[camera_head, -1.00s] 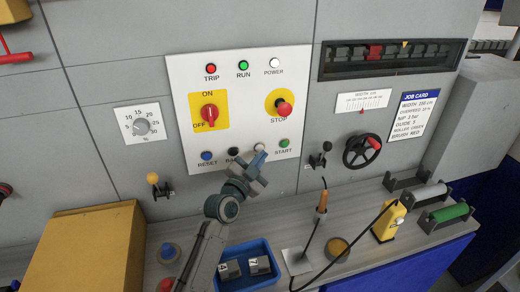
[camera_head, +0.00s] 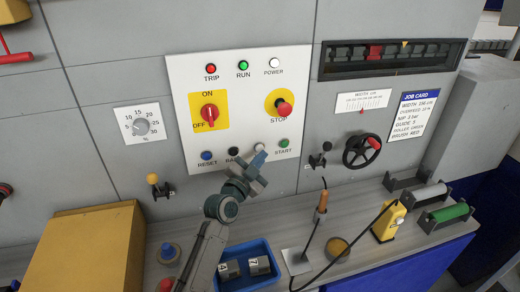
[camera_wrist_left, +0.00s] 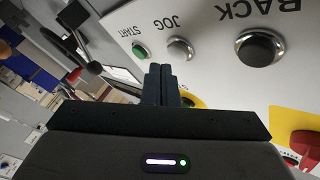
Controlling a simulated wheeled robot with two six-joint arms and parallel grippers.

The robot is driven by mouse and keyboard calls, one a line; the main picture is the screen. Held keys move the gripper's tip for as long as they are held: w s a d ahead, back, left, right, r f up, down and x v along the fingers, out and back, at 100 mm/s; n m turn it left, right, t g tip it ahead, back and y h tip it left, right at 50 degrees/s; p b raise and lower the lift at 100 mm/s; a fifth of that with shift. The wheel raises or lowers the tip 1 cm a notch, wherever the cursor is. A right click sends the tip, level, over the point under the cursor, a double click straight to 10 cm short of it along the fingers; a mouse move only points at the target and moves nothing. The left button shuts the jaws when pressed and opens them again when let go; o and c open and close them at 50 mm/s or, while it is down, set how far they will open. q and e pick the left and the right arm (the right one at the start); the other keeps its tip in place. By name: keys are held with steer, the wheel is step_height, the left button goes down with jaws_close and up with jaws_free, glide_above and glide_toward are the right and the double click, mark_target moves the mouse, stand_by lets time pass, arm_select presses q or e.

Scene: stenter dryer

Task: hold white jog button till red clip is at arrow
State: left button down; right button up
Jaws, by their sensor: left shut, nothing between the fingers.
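The white jog button (camera_head: 259,147) is in the lower row of the control panel, between the black button and the green START button. The red clip (camera_head: 375,51) sits in the dark window at upper right, left of the orange arrow (camera_head: 404,43). My right gripper is not in view.
The black BACK button (camera_wrist_left: 258,48) and green START button (camera_head: 283,143) flank the jog button. The red STOP button (camera_head: 284,108) is above. A handwheel (camera_head: 356,152) is to the right. A blue tray (camera_head: 272,279) stands on the shelf below my arm.

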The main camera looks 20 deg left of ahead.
arm_select(q)
steer(key=shift+w+a+b, duration=0.25)
steer(key=shift+w+b, duration=0.1)
stand_by(0.6)
steer(key=shift+w+a+b, duration=0.25)
steer(key=shift+w+b, duration=0.1)
stand_by(0.9)
stand_by(1.4)
